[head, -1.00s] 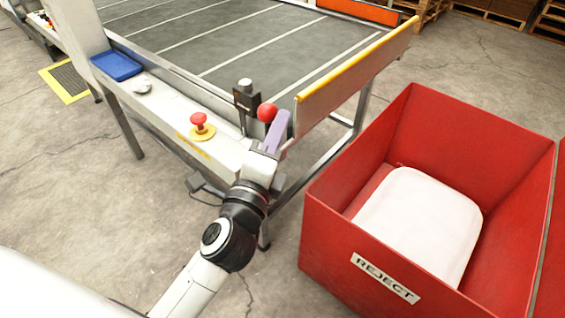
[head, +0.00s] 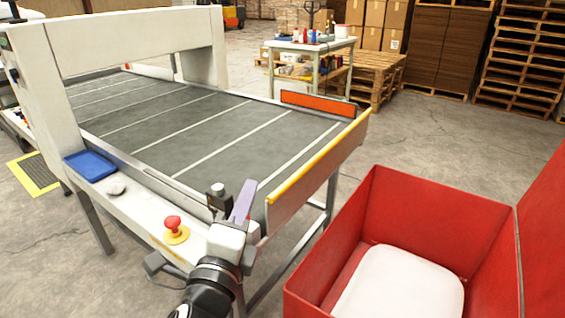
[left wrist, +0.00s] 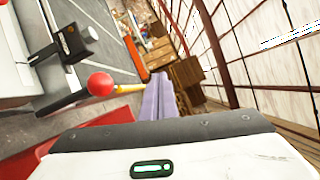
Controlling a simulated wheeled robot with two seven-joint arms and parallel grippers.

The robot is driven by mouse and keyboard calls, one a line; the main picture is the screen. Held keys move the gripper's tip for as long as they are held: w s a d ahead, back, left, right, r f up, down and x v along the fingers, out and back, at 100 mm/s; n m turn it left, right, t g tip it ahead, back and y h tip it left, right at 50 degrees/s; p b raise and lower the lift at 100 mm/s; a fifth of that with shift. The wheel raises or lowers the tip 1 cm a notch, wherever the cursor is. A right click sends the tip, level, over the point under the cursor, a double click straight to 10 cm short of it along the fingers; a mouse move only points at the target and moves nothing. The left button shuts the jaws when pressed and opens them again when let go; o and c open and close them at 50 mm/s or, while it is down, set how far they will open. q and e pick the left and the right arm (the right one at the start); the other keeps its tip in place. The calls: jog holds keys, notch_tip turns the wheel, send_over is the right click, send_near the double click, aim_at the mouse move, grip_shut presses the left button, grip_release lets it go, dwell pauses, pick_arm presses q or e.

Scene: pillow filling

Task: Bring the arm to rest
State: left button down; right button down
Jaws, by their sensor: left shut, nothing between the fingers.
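My left gripper (head: 243,200) is at the near corner of the conveyor, above its side rail. Its two purple fingers are together with nothing between them, and they also show in the left wrist view (left wrist: 158,98). A red ball knob (left wrist: 100,84) on a black lever box (left wrist: 66,45) is left of the fingers in the left wrist view, apart from them. In the head view the box (head: 217,196) stands just left of the gripper, and the red knob does not show. My right gripper is not in view.
A red emergency button (head: 173,223) and a blue tray (head: 90,166) are on the conveyor's side ledge. A red reject bin (head: 401,210) holding a white pillow (head: 402,285) stands at the right. A yellow-edged end plate (head: 318,165) closes the belt. A workbench (head: 309,47) is behind.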

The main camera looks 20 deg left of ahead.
pick_arm(q)
jog(key=s+d+f+m+h+p, duration=0.1)
jog(key=s+d+f+m+h, duration=0.15)
jog(key=m, duration=0.85)
jog(key=s+d+f+m+g+h+p, duration=0.15)
jog(key=f+m, duration=0.25)
jog(key=m, duration=0.7)
jog(key=s+d+f+m+h, duration=0.3)
jog(key=f+m, duration=0.1)
jog(key=m, duration=0.6)
jog(key=s+a+f+m+g+y, duration=0.1)
jog(key=s+f+m+g, duration=0.2)
jog(key=f+m, duration=0.4)
jog(key=s+a+f+m+g+y, duration=0.1)
jog(key=s+a+f+m+g, duration=0.1)
jog(key=s+f+m, duration=0.4)
jog(key=s+a+f+m+g+p, duration=0.1)
jog(key=s+f+m+g, duration=0.3)
jog(key=f+m, duration=0.5)
notch_tip(320, 180, down, 2)
jog(key=shift+s+a+y, duration=0.15)
jog(key=shift+s+y, duration=0.25)
jog(key=shift+s, duration=0.3)
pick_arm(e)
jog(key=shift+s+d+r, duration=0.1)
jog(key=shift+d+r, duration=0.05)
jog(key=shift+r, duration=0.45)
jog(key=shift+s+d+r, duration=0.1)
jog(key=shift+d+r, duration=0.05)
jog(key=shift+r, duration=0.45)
